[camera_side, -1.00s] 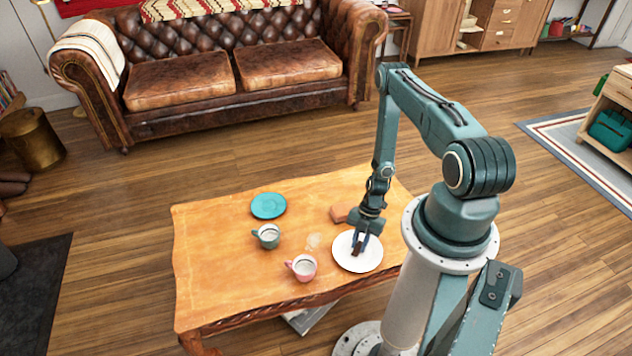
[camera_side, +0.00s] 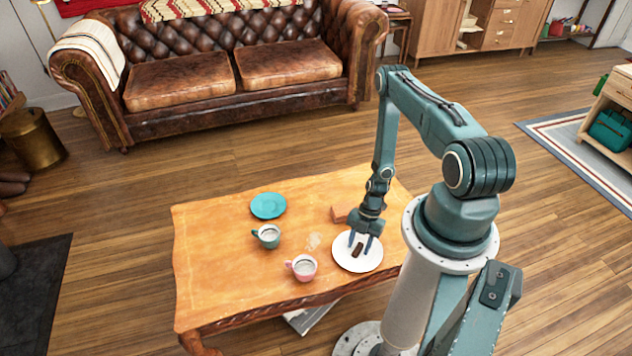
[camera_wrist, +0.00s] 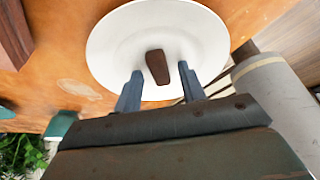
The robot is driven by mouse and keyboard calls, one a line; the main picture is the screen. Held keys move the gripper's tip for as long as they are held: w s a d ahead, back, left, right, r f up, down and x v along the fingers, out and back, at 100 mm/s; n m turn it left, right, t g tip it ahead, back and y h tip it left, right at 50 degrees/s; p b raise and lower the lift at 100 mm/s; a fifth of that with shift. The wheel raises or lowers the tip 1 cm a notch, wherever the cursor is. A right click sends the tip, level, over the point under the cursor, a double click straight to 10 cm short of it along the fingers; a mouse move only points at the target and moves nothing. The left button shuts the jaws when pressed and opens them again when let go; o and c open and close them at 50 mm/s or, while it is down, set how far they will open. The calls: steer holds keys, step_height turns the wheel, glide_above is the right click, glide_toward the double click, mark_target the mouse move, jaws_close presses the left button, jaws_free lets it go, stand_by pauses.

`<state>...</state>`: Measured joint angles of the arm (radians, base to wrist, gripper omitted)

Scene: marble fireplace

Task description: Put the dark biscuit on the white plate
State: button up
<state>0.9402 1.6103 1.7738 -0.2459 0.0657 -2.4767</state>
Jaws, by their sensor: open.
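The dark biscuit (camera_side: 357,250) lies on the white plate (camera_side: 371,263), near its middle. In the wrist view the dark biscuit (camera_wrist: 157,66) shows on the white plate (camera_wrist: 112,45), just beyond and between my fingertips. My gripper (camera_side: 360,243) is open just above the plate, with one finger to each side of the biscuit. In the wrist view both fingers of my gripper (camera_wrist: 160,74) stand apart, with a gap between each and the biscuit.
A brick-coloured block (camera_side: 341,213) lies behind the plate. A pink cup (camera_side: 303,268), a green cup (camera_side: 267,236) and a teal plate (camera_side: 268,205) stand to the left on the wooden table (camera_side: 215,265). The table's left part is clear.

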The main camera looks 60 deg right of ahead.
steer(key=shift+r, duration=0.15)
steer(key=v, duration=1.2)
stand_by(0.6)
